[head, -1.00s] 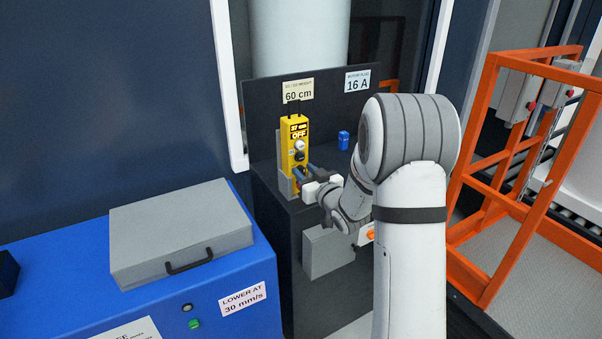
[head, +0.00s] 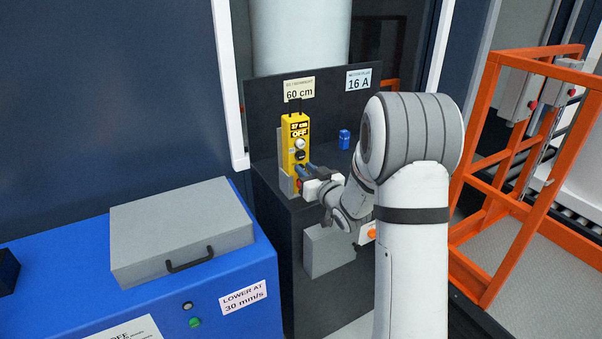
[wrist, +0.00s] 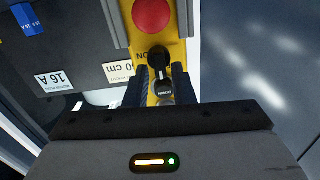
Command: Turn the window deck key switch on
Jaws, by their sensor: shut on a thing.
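The yellow control pendant (head: 293,146) stands on the dark cabinet, with a small display reading OFF. In the wrist view, the black key switch (wrist: 159,57) sits on the yellow face below a red button (wrist: 152,14). An ON mark shows beside it. My gripper (head: 304,169) reaches the pendant from the right. In the wrist view its two dark fingers (wrist: 160,84) are shut on the key, one on each side. The key's exact angle is partly hidden by the fingers.
A blue plug (head: 344,139) lies on the dark cabinet (head: 272,205) right of the pendant. Signs reading 60 cm (head: 299,88) and 16 A (head: 358,79) stand behind. A blue bench (head: 60,270) with a grey case (head: 180,235) is at left. An orange frame (head: 482,180) stands at right.

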